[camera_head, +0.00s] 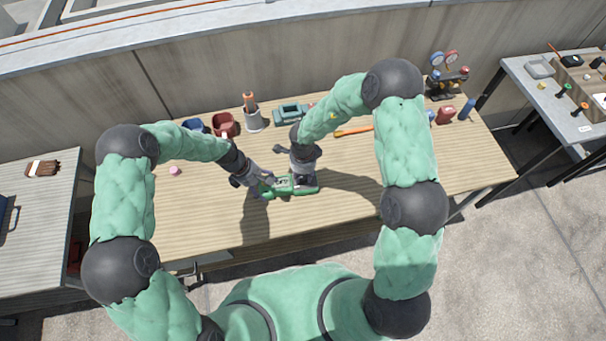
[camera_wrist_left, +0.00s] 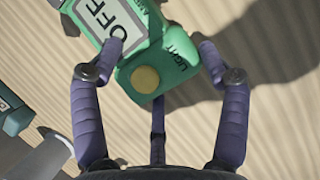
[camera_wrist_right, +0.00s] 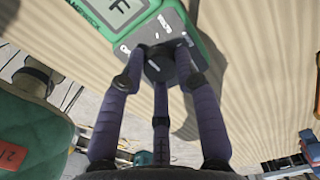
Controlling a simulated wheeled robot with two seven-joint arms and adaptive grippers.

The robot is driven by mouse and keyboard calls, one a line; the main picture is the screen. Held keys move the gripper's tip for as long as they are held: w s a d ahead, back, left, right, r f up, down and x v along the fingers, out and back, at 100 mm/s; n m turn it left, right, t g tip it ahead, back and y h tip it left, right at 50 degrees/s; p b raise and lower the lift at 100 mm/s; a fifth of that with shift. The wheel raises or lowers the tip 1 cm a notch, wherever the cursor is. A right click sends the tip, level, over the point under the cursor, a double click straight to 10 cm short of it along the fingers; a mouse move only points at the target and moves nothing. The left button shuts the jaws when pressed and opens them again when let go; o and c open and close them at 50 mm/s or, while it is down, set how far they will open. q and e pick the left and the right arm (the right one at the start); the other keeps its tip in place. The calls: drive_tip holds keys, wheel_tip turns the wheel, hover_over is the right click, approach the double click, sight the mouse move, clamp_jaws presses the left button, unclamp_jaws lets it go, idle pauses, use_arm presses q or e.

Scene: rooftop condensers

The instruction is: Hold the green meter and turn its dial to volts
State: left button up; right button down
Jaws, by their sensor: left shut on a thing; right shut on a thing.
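The green meter (camera_head: 292,190) is on the wooden bench in front of me, between my two grippers. Its screen (camera_wrist_left: 106,18) reads OFF in the left wrist view, and a round yellow button marked LIGHT (camera_wrist_left: 146,79) is below it. My left gripper (camera_wrist_left: 160,52) is shut on the meter's sides at the button end. My right gripper (camera_wrist_right: 160,70) is shut on the dark round dial (camera_wrist_right: 158,68) at the other end, from above.
Along the bench's back stand a red bin (camera_head: 223,125), a grey cone-like holder (camera_head: 254,120), a teal box (camera_head: 290,114) and a gauge set (camera_head: 447,75). An orange-handled tool (camera_head: 353,131) lies nearer. A pink lump (camera_head: 175,170) lies left. The bench's right front is clear.

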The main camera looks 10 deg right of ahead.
sight(302, 178)
drive_tip(key=m, duration=0.6)
drive_tip(key=shift+s+a+f, duration=0.15)
drive_tip(key=shift+s+a, duration=0.05)
drive_tip(key=shift+a, duration=0.05)
drive_tip(key=shift+m, duration=0.3)
drive_tip(key=c, duration=0.9)
unclamp_jaws()
drive_tip(key=shift+w+d, duration=0.1)
drive_tip(key=shift+r, duration=0.45)
wheel_tip(302, 178, up, 11)
drive_tip(key=shift+r, duration=0.15)
